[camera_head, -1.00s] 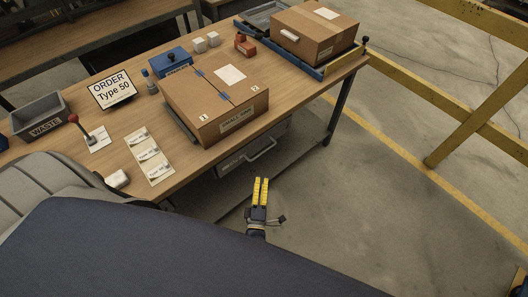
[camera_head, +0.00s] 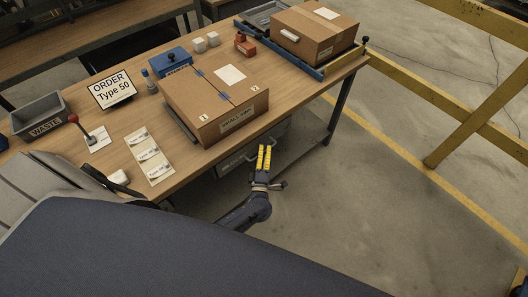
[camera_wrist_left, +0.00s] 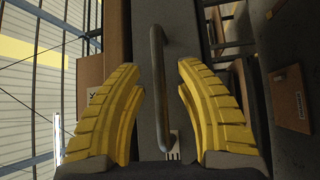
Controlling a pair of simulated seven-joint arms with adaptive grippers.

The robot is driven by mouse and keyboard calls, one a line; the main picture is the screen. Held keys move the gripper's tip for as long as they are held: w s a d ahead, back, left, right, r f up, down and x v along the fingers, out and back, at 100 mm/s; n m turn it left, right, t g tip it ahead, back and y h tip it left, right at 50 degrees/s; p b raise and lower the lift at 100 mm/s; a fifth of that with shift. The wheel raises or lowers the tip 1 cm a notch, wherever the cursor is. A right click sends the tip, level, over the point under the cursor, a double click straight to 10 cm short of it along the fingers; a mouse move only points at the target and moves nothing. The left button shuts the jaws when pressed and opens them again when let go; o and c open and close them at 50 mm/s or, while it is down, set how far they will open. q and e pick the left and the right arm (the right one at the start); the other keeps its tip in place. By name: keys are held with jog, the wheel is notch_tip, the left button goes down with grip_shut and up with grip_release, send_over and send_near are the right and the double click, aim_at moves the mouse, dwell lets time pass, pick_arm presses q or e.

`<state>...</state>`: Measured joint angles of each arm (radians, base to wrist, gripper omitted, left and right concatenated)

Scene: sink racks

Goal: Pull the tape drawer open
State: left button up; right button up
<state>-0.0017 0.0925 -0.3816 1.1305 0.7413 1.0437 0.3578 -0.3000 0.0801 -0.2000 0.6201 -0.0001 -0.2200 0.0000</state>
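The tape drawer (camera_head: 228,168) is a grey drawer under the front edge of the workbench, below the large cardboard box; its front is partly hidden by my left gripper. Its bar handle shows in the left wrist view (camera_wrist_left: 159,75), running upright in that picture between the two fingers. My left gripper (camera_head: 265,149) has yellow fingers and is at the handle in the head view. In the left wrist view (camera_wrist_left: 158,90) the fingers are spread apart, one on each side of the handle, with gaps visible. My right gripper is not in view.
A cardboard box (camera_head: 215,108) sits on the bench (camera_head: 185,165) above the drawer. Another box (camera_head: 312,38) stands at the back right. A bench leg (camera_head: 340,110) is right of the drawer. The floor (camera_head: 350,220) in front is clear.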

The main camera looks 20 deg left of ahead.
pick_arm(q)
jog(key=shift+w, duration=0.1)
grip_shut()
dwell(0.3)
jog(key=shift+a, duration=0.1)
